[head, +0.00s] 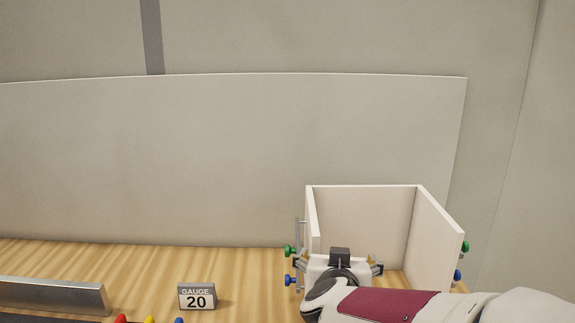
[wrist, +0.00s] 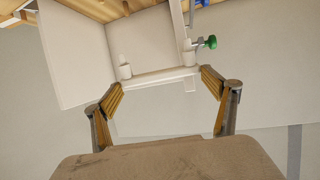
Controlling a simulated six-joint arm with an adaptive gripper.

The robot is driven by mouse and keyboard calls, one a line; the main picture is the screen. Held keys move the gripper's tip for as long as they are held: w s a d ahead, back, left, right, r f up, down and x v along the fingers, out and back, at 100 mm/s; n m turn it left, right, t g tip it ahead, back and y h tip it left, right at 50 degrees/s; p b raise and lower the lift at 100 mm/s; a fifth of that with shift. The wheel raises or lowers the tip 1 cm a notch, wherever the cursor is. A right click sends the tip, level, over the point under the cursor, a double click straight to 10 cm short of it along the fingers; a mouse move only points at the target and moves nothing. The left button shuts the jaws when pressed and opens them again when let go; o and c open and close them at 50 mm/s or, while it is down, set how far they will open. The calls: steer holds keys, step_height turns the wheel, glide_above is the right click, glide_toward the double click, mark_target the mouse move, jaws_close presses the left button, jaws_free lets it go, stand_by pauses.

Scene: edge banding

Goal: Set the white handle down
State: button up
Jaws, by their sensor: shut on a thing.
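The white handle (wrist: 158,78) is a slim bar that spans the gap between my fingertips in the wrist view, with a short peg standing at its left end. My gripper (wrist: 161,82) is shut on it, one yellow-padded finger at each end. In the head view my gripper (head: 341,262) is at the front of an open white box (head: 362,222). There my wrist and gripper hide most of the handle, and I cannot tell whether it touches the box or the table.
Green and blue knobs (head: 288,251) stick out beside the box's left wall, and more (head: 464,247) at its right. A gauge block (head: 197,297) marked 20 stands on the wooden table (head: 240,270). A metal bar (head: 55,296) lies far left. A large white panel (head: 220,160) stands behind.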

mark_target(361, 259)
steer(key=shift+m+h, duration=0.4)
steer(key=shift+h, duration=0.1)
steer(key=d, duration=0.4)
steer(key=shift+r, duration=0.1)
steer(key=shift+w+d+f, duration=0.45)
steer(key=shift+d+f, duration=0.05)
steer(key=shift+d, duration=0.05)
steer(key=w+d+f+n+y, duration=0.2)
steer(key=w+f+y, duration=0.1)
steer(key=f, duration=0.8)
steer(key=shift+w+n, duration=0.3)
steer(key=shift+w, duration=0.4)
steer(key=shift+r, duration=0.1)
stand_by(0.4)
